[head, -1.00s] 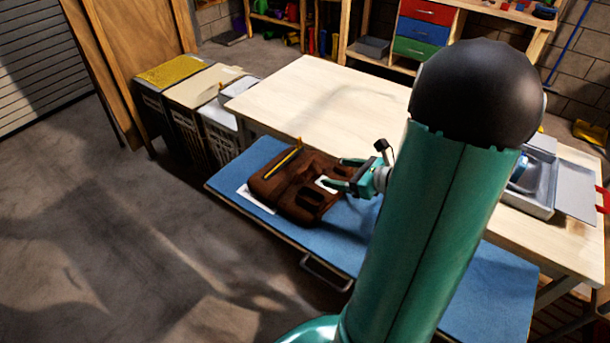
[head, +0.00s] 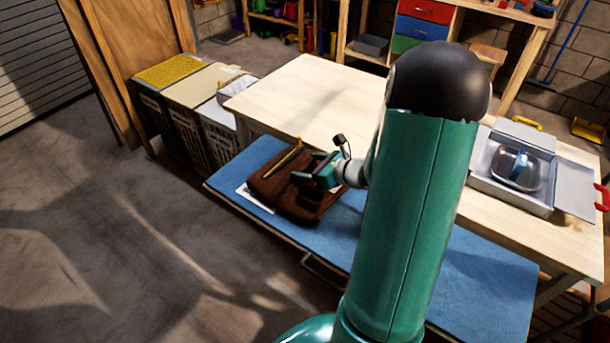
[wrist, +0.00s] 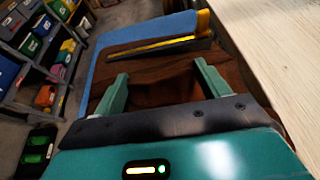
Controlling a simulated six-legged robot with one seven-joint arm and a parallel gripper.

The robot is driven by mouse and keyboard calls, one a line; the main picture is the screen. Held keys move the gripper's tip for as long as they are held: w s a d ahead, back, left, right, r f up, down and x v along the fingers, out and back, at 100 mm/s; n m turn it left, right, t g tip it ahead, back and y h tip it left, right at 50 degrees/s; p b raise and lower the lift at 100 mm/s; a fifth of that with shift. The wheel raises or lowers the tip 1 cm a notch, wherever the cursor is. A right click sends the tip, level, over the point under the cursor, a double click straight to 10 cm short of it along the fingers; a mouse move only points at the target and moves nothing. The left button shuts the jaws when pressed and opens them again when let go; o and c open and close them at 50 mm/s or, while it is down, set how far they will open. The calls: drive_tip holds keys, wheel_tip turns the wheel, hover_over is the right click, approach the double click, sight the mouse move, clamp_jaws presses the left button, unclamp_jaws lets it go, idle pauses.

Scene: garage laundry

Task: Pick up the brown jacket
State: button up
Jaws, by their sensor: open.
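The brown jacket (head: 283,200) lies folded on the blue top of a low bench (head: 232,178). My gripper (head: 306,171) is over the jacket's right part in the head view. In the wrist view, its two green fingers (wrist: 158,88) are spread apart with brown cloth (wrist: 160,72) between and beyond them. The gripper is open and holds nothing. I cannot tell whether the fingertips touch the cloth. A yellow and black tool (head: 283,159) lies across the far part of the jacket, and it also shows in the wrist view (wrist: 165,47).
A white sheet (head: 256,199) sticks out from under the jacket. A pale wooden table (head: 300,98) stands just behind the bench. An open grey case (head: 510,195) with a blue-handled item sits at its right. Hampers (head: 205,105) stand at the left. The floor in front is clear.

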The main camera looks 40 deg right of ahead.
drive_tip(key=c, duration=1.2)
drive_tip(key=shift+r, duration=0.1)
